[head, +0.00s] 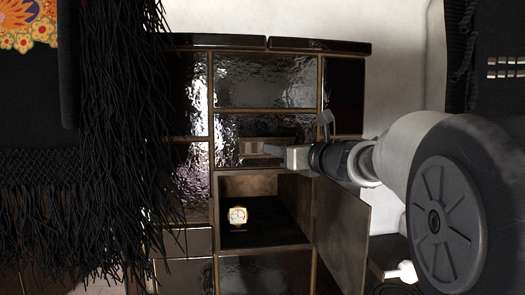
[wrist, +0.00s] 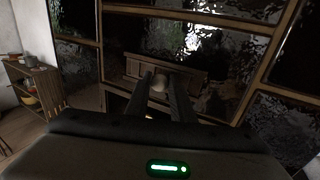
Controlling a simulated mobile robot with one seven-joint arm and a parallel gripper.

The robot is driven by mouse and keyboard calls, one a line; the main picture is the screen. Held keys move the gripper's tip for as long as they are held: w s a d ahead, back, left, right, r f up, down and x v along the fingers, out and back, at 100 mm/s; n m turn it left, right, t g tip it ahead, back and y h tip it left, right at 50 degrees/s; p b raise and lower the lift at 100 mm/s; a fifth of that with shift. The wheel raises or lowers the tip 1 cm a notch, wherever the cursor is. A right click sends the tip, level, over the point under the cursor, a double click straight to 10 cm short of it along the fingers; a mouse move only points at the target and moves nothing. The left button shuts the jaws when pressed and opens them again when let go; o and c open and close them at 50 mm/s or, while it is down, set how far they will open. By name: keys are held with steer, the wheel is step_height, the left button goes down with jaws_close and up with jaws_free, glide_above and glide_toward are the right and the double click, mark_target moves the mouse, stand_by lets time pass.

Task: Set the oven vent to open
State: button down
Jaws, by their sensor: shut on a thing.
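The oven vent (head: 252,146) is a small brownish rectangular plate set in a dark glossy tile of the stove, above the open compartment. In the wrist view the vent (wrist: 190,75) is a wider framed plate with a pale round knob (wrist: 159,84) near its middle. My gripper (head: 275,150) reaches in from the right to the vent. In the wrist view the fingers of my gripper (wrist: 163,88) are closed around the knob. The fingers hide part of the plate, and I cannot tell how far the vent is open.
Below the vent is an open compartment (head: 262,184) with a small gold-rimmed clock (head: 238,215) inside. Its door (head: 342,235) stands open at the right, below my arm. A black fringed cloth (head: 120,150) hangs at the left. A wooden shelf (wrist: 35,85) stands at the left in the wrist view.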

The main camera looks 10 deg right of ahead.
steer(key=shift+d, duration=0.9)
steer(key=c, duration=1.8)
jaws_free()
steer(key=shift+c, duration=0.2)
